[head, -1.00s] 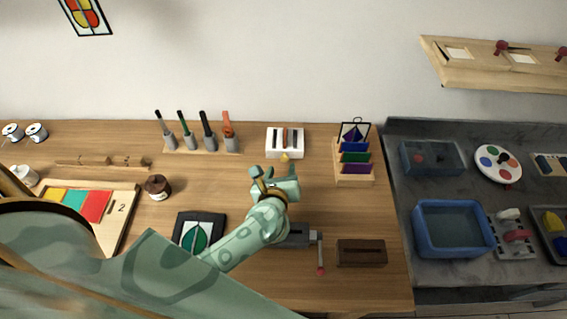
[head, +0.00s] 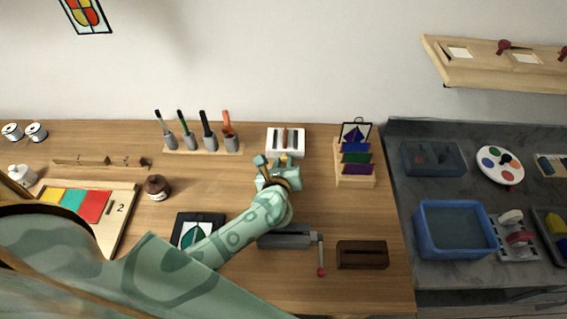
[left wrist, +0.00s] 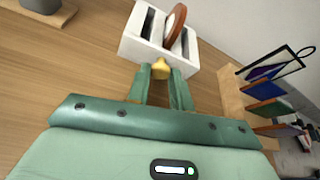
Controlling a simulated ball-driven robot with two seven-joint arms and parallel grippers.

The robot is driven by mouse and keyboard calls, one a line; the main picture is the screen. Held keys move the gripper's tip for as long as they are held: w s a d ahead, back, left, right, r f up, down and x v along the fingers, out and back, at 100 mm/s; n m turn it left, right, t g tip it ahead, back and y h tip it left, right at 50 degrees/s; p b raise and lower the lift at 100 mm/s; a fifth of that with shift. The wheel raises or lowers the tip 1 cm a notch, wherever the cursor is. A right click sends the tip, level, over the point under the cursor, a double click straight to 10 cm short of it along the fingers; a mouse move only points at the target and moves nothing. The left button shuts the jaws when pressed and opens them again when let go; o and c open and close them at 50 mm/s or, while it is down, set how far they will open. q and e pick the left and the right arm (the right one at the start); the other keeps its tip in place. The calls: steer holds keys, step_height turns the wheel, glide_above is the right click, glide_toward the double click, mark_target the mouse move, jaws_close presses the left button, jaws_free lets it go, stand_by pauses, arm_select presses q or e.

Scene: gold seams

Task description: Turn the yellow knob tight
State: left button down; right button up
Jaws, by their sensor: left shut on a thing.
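The yellow knob (left wrist: 160,68) sits at the front of a white slotted block (left wrist: 150,43) in the left wrist view. In the head view the white block (head: 286,140) stands near the back of the wooden table. My left gripper (left wrist: 160,77) has its two green fingers on either side of the knob and is shut on it. In the head view my left gripper (head: 272,165) is just in front of the block and mostly hides the knob. How tight the knob is cannot be told. My right gripper is not in view.
A rack of coloured panes (head: 354,172) stands close to the right of the gripper. A tool holder (head: 205,148) is at the left. A grey vise (head: 288,238) and a dark brown block (head: 362,253) lie nearer the front.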

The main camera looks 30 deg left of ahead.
arm_select(q)
steer(key=shift+r, duration=0.1)
steer(key=shift+d+m+y+p, duration=0.1)
steer(key=shift+m+y+p, duration=0.3)
steer(key=shift+m+p, duration=0.1)
steer(key=shift+m+g+p, duration=0.3)
steer(key=shift+m+g, duration=0.1)
steer(key=shift+m, duration=0.1)
steer(key=shift+w+d+m+y, duration=0.1)
steer(key=shift+d+m+y, duration=0.05)
steer(key=shift+m+y, duration=0.6)
steer(key=shift+m+g+y, duration=0.3)
steer(key=shift+m+y, duration=0.25)
steer(key=shift+m, duration=0.2)
steer(key=c, duration=1.2)
jaws_free()
steer(key=shift+c, duration=0.2)
